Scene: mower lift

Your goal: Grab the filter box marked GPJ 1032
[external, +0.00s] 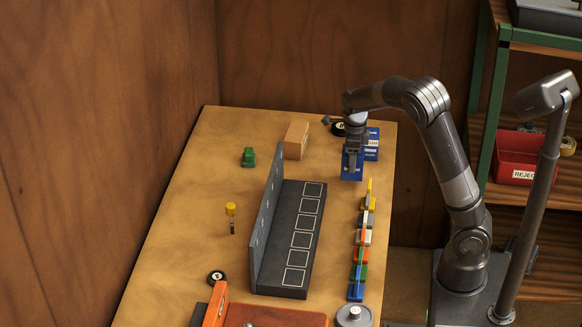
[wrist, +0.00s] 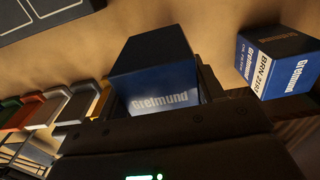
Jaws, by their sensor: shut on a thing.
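My gripper (external: 353,150) is shut on a blue box (external: 351,173) near the far right edge of the table. In the wrist view the held box (wrist: 150,62) sits between the dark fingers, with white "Grelmund" lettering on its near face. No GPJ 1032 marking is readable on it; part of it is hidden by my gripper. I cannot tell whether it touches the table. A second blue box (external: 372,145) stands just beside it; in the wrist view this box (wrist: 277,62) has a white band reading BRN and digits.
A black rack (external: 297,240) with outlined squares stands mid-table. A row of coloured pieces (external: 361,255) runs along the right edge. A cardboard box (external: 296,140) and a green object (external: 248,157) lie at the back. A red REJECT bin (external: 515,157) sits on the right shelf.

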